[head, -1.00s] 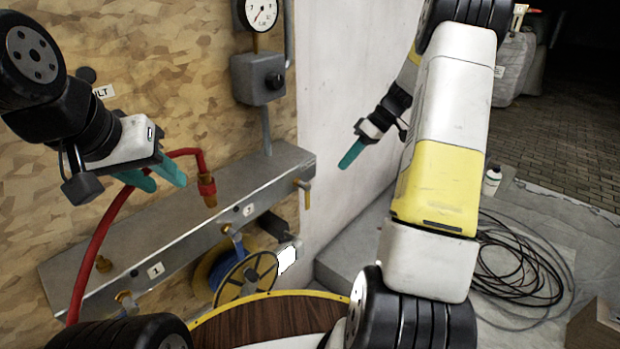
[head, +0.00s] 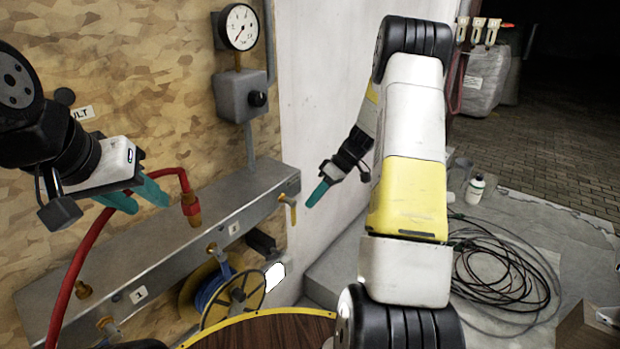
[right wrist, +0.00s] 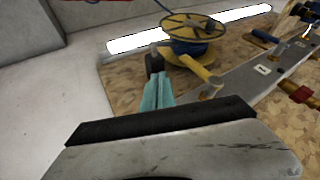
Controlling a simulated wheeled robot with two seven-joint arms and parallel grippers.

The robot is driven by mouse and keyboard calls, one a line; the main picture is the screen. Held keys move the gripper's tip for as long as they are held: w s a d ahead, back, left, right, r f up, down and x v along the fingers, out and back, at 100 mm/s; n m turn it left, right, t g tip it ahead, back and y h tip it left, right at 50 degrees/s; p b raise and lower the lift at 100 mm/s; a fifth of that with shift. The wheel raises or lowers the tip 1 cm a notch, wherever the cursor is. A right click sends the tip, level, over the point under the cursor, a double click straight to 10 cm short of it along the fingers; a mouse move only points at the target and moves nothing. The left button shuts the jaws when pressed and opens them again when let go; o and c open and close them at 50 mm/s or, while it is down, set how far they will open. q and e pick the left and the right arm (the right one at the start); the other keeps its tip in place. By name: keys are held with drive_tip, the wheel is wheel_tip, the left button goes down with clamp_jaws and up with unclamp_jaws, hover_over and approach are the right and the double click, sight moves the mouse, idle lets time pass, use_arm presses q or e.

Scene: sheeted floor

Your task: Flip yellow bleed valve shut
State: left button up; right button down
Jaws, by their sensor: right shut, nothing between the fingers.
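The yellow bleed valve (head: 289,208) sits at the right end of the metal manifold (head: 235,200), its lever hanging down. My right gripper (head: 316,194) is shut and empty, its teal fingers just right of the lever and seemingly apart from it. In the right wrist view the shut fingertips (right wrist: 158,88) lie left of the yellow lever (right wrist: 200,68), which slants from upper left to lower right. My left gripper (head: 135,197) is open and empty in front of the board, left of the red hose's brass fitting (head: 191,208).
A pressure gauge (head: 239,27) and grey box (head: 241,95) are mounted above the manifold. The red hose (head: 78,260) loops past my left gripper. A cable reel (head: 236,300) sits below. A white wall stands behind my right gripper. Coiled cables (head: 500,270) lie on the floor at right.

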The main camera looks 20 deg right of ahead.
drive_tip(key=a, duration=0.1)
drive_tip(key=s+a, duration=0.2)
drive_tip(key=shift+s+a+f, duration=0.25)
drive_tip(key=shift+a+f, duration=0.15)
